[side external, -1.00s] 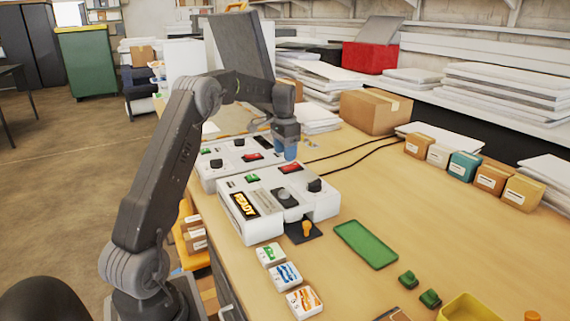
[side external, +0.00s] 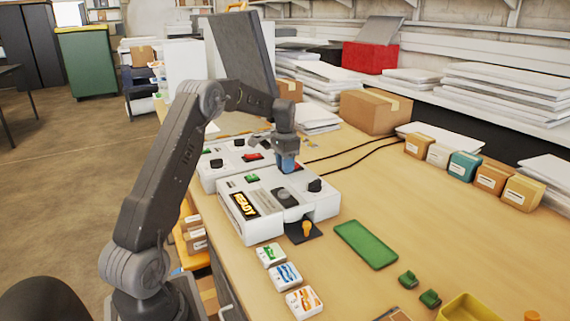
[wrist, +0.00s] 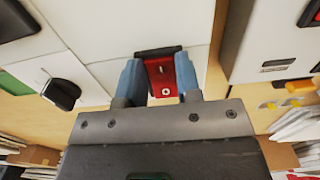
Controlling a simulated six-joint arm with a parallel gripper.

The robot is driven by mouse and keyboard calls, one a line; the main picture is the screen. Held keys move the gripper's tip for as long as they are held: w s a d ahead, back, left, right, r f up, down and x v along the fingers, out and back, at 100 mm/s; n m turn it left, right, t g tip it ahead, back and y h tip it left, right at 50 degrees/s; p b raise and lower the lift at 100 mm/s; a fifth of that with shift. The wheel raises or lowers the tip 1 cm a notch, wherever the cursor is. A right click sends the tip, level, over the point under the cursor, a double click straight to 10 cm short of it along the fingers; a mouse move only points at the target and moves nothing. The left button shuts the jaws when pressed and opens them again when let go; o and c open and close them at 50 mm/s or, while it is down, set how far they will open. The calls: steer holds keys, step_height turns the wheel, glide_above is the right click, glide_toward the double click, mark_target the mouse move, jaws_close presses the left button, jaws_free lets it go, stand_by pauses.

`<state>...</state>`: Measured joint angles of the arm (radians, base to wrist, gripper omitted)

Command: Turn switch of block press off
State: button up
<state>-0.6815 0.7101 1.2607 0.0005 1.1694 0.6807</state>
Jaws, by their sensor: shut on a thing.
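A red rocker switch (wrist: 160,77) in a black frame sits on a white control box and has a white line mark and a white circle mark. My gripper (wrist: 159,82) has its blue fingers on both sides of the switch, shut on it. In the side external view my gripper (side external: 288,164) is down at the top of the front white box (side external: 262,228), covering much of the red switch there. This box has a lit READY display (side external: 243,204), a green switch (side external: 252,178) and a black knob (side external: 314,185).
A second white box (side external: 208,178) with green and red switches stands just behind. Black cables (side external: 345,153) run to the right. A green tray (side external: 365,245) and small labelled packs (side external: 286,275) lie in front. A cardboard box (side external: 375,112) stands behind on the table.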

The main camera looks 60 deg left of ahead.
steer(key=c, duration=0.3)
steer(key=shift+w+g, duration=0.25)
steer(key=shift+g, duration=0.45)
steer(key=shift+w+r+g, duration=0.2)
steer(key=shift+r+g, duration=0.05)
steer(key=shift+g, duration=0.85)
steer(key=o, duration=0.9)
steer(key=shift+r, duration=0.15)
